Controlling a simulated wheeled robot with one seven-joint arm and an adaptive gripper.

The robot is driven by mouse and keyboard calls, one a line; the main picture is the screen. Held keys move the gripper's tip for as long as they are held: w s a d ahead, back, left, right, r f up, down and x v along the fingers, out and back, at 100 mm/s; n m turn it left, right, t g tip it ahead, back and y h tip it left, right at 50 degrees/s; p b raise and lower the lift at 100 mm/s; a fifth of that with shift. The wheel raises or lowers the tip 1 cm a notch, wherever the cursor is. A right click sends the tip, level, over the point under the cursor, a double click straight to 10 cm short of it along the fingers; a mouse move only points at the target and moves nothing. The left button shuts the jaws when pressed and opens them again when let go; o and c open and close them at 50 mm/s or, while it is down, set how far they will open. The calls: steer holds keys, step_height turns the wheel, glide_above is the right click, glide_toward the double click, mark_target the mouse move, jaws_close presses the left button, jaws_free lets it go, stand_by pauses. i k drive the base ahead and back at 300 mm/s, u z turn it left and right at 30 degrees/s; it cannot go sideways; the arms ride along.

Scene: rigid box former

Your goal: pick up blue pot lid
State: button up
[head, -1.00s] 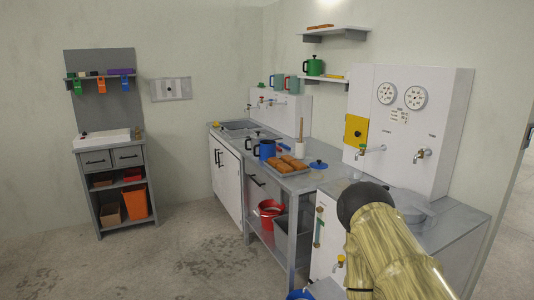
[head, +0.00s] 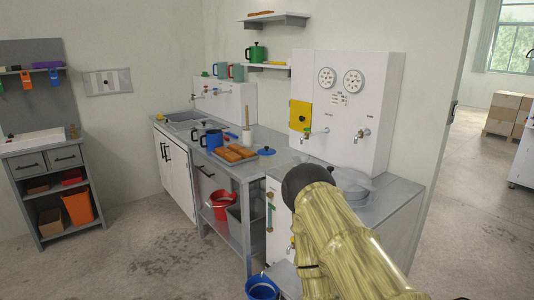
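The blue pot lid (head: 266,152) lies flat on the grey counter (head: 263,169), just right of the tray of brown loaves. It is a small blue disc with a darker knob. A blue pot (head: 212,141) stands on the counter to its left, behind the tray. My arm, yellowish with a black rounded end, reaches in from the lower right, in front of the right part of the counter. My gripper's fingers do not show in this view, so I see nothing of its grip.
The tray (head: 217,161) of loaves sits close beside the lid. A white panel (head: 380,110) with gauges and taps rises behind the right counter. A blue bucket (head: 262,288) is low in front. A red bucket (head: 219,206) is on the under-shelf. Open floor lies left.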

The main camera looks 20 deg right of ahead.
mark_target(266, 151)
steer(key=z, duration=0.45)
steer(key=i, duration=1.85)
steer(key=u, duration=0.55)
